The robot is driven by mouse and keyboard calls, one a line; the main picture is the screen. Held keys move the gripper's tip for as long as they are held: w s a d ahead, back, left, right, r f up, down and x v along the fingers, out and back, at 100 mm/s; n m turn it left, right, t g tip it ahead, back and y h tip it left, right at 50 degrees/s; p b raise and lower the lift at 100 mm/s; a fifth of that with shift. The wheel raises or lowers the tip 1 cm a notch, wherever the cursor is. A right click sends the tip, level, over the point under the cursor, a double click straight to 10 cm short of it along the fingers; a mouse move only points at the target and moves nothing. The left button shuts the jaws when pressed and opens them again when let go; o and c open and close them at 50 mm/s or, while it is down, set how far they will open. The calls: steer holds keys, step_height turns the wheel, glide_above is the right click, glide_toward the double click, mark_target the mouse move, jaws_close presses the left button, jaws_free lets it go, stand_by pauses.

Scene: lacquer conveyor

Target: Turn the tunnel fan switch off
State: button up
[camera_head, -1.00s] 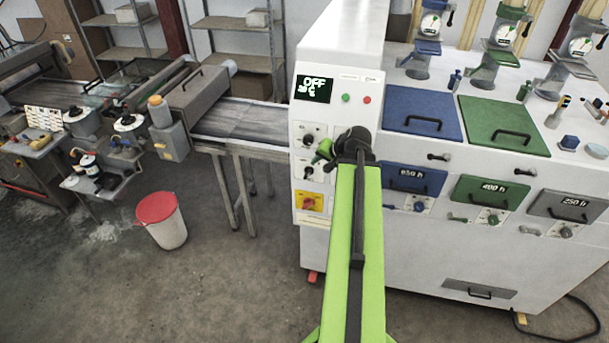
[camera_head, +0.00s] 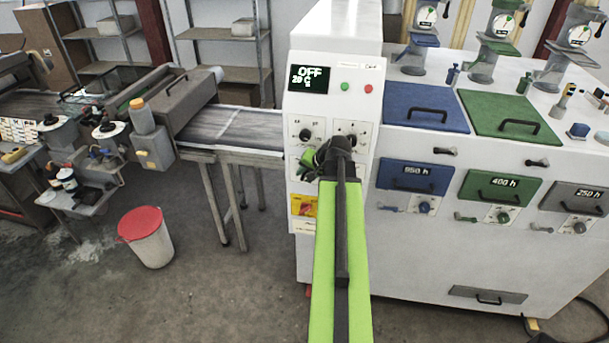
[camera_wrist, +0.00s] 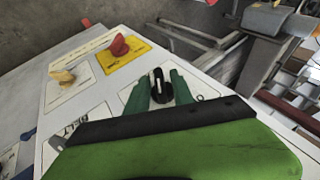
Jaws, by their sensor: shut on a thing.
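My gripper (camera_wrist: 161,88) has its two green fingers on either side of a black knob (camera_wrist: 161,92) with a white pointer line. The line points up in the wrist view, toward the yellow plate. A round mark (camera_wrist: 200,97) shows right of the fingers; the knob's own label is hidden, so I cannot read whether it is the tunnel fan switch. In the head view my gripper (camera_head: 308,160) is at the lower left of the white machine's control panel (camera_head: 334,112), where its dark wrist covers part of the panel.
A red switch (camera_wrist: 119,46) on a yellow plate and a cream-coloured knob (camera_wrist: 63,77) are close by. The display (camera_head: 311,78) reads OFF and 20 C. A red-lidded bucket (camera_head: 146,238) stands on the floor at left.

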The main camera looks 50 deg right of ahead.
jaws_close()
steer(key=shift+w+d+r, duration=0.1)
steer(key=shift+d, duration=0.2)
steer(key=shift+a, duration=0.3)
steer(key=shift+a+r+g+h+p, duration=0.15)
steer(key=shift+g+h+p, duration=0.15)
steer(key=shift+g+p, duration=0.4)
steer(key=shift+w+n+g+h+p, duration=0.25)
steer(key=shift+n+g+h+p, duration=0.3)
steer(key=shift+g+p, duration=0.3)
steer(key=shift+w+f+g+h, duration=0.1)
steer(key=shift+f+g+h, duration=0.1)
steer(key=shift+g+h, duration=0.75)
steer(key=n+g+h+b, duration=0.1)
steer(key=g, duration=0.2)
steer(key=shift+w+a+f+b, duration=0.1)
steer(key=shift+f+b, duration=0.05)
steer(key=shift+b, duration=0.15)
steer(key=shift+n+g+h+b, duration=0.25)
steer(key=shift+g+h+b, duration=0.45)
steer(key=shift+g+b, duration=0.1)
